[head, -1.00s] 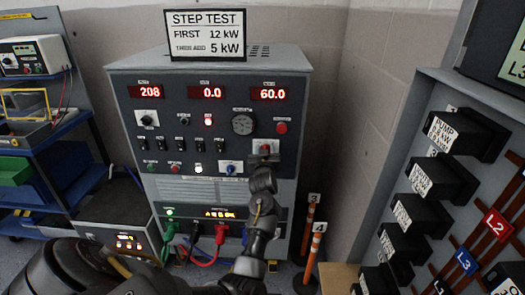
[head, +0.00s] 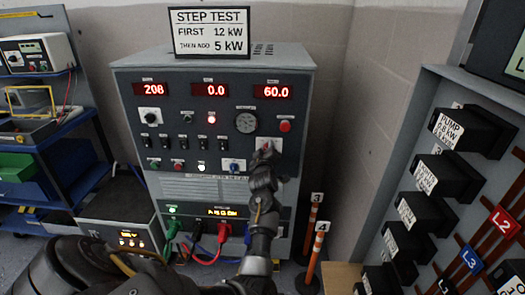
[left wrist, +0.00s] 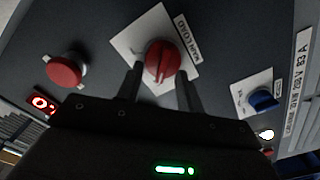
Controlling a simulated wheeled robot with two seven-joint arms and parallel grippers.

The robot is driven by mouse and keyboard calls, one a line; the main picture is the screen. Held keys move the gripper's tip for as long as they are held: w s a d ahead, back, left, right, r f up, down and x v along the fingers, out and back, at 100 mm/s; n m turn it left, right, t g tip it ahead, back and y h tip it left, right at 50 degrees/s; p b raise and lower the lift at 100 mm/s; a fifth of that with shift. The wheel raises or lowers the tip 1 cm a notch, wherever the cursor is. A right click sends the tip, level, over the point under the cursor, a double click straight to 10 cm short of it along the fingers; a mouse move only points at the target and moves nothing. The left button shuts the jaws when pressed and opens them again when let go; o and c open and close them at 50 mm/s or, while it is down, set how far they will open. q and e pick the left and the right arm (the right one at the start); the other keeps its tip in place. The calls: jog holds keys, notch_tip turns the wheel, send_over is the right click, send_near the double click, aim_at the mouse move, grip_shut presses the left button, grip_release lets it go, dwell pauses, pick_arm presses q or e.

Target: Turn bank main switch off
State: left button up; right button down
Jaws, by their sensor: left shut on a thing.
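The bank main switch is a red rotary knob (left wrist: 161,61) on a white plate that reads MAIN LOAD, seen in the left wrist view. Its pointer line runs roughly up and down in that picture. My left gripper (left wrist: 160,80) has one finger on each side of the knob and is shut on it. In the head view my left gripper (head: 265,156) is at the right part of the grey cabinet's panel (head: 215,140) and hides most of the knob. My right gripper is not in view.
A red push button (left wrist: 66,71) and a blue knob (left wrist: 263,100) flank the switch in the left wrist view. Cables (head: 205,250) plug in low on the cabinet. Orange posts (head: 314,250) and a breaker panel (head: 430,80) stand to the right.

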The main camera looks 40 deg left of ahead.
pick_arm(q)
jog(key=shift+a+r, duration=0.15)
jog(key=shift+r, duration=0.1)
jog(key=o, duration=0.7)
jog(key=shift+o, duration=1)
jog(key=shift+f, duration=0.1)
jog(key=shift+o, duration=0.5)
jog(key=shift+w+a+f, duration=0.1)
jog(key=shift+f, duration=0.15)
